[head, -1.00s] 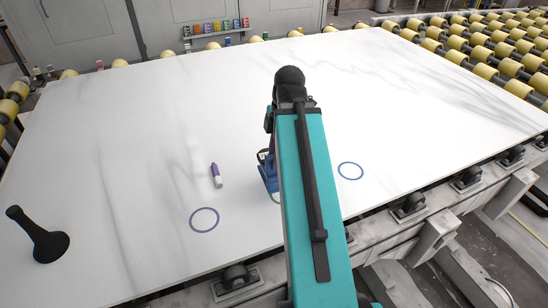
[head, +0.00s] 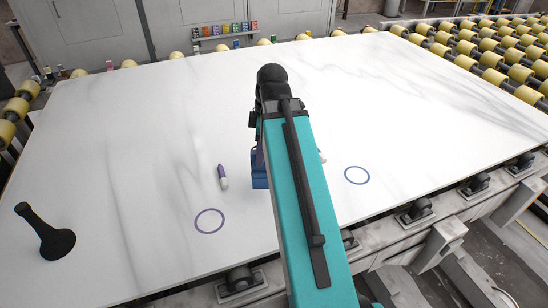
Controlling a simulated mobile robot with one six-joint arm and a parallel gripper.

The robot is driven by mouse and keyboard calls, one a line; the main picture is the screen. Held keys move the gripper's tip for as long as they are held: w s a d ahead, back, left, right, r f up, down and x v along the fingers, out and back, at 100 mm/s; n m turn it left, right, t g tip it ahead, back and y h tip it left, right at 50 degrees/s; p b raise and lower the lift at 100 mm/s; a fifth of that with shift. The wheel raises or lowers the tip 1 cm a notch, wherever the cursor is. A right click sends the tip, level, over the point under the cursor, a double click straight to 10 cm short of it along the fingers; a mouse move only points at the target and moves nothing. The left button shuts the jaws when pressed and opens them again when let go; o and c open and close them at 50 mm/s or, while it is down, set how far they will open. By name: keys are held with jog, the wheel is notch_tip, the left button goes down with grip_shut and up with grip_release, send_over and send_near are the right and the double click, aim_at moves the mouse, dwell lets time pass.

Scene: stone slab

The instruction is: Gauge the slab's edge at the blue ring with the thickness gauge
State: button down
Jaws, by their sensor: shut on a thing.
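The blue ring (head: 357,175) is drawn on the white slab (head: 400,110), right of my arm and close to the slab's front edge. A blue block-like thing (head: 260,171) shows at the left side of my arm, partly covered by it. It may be the thickness gauge, but its shape is mostly hidden. My gripper's fingers are hidden behind my own arm, so I cannot see them or their hold. A small pale thing (head: 322,157) peeks out at the right side of my arm; I cannot tell what it is.
A purple ring (head: 210,220) and a purple-and-white marker (head: 223,177) are left of my arm. A black flared tool (head: 45,232) stands at far left. Rollers (head: 240,279) line the slab's front edge. A shelf of coloured items (head: 223,30) is at the back.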

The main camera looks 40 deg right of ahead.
jog(key=w+a+r+m, duration=0.2)
jog(key=w+a+m, duration=0.3)
jog(key=a, duration=0.5)
jog(key=w+a+r+m+h, duration=0.1)
jog(key=w+a+r+m, duration=0.1)
jog(key=w+a+m, duration=0.4)
jog(key=w+a, duration=0.2)
jog(key=a, duration=0.1)
jog(key=shift+a+r+t, duration=0.25)
jog(key=shift+a+t, duration=0.15)
jog(key=shift+s+a, duration=0.1)
